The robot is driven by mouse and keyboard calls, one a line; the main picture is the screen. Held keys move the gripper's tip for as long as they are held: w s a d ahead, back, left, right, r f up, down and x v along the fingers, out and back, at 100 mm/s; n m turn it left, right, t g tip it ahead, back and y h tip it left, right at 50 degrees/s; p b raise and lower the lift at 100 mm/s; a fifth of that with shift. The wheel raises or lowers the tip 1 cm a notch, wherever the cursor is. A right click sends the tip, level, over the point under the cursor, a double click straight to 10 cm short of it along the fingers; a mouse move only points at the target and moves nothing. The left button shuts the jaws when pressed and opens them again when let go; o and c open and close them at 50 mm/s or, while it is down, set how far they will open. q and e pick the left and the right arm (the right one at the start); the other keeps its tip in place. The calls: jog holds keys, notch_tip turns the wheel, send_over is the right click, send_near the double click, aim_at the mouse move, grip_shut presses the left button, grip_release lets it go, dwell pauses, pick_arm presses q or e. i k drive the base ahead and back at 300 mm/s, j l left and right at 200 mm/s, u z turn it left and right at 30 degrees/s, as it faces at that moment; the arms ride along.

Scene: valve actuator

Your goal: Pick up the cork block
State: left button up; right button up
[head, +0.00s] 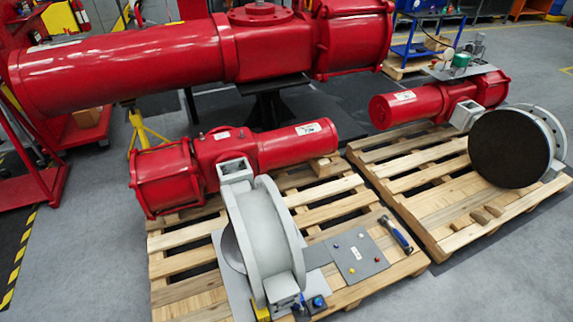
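Several small tan-brown blocks lie on the right wooden pallet, near its front right edge: a right one (494,210), a middle one (480,217) and a left one (458,225). They lie close together in front of the dark round valve face. They are too small to tell whether one of them is the cork block. Another tan block (324,167) sits under the end of the smaller red actuator on the left pallet; its material is also unclear. Neither of my grippers is in view.
The left pallet (190,262) holds a red actuator (215,155) with a grey valve (265,240), a grey plate (357,254) and a hammer-like tool (396,234). The right pallet (428,212) holds another actuator with a dark valve disc (508,148). Grey floor shows at the lower right.

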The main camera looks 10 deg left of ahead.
aim_at(457, 226)
jog(key=z, duration=1.25)
jog(key=u, duration=0.95)
jog(key=i+l, duration=0.15)
jog(key=l, duration=0.15)
jog(key=i+l, duration=0.1)
jog(key=l, duration=0.2)
jog(key=i+l+u, duration=0.1)
jog(key=l, duration=0.25)
jog(key=i+l+u, duration=0.1)
jog(key=i+l, duration=0.15)
jog(key=l, duration=0.15)
jog(key=i+l+u, duration=0.1)
jog(key=l, duration=0.3)
jog(key=i+l+u, duration=0.15)
jog(key=l, duration=0.25)
jog(key=i+l+u, duration=0.1)
jog(key=l, duration=0.35)
jog(key=i+l+u, duration=0.1)
jog(key=l, duration=0.3)
jog(key=i+l+u, duration=0.1)
jog(key=l, duration=0.35)
jog(key=i, duration=0.1)
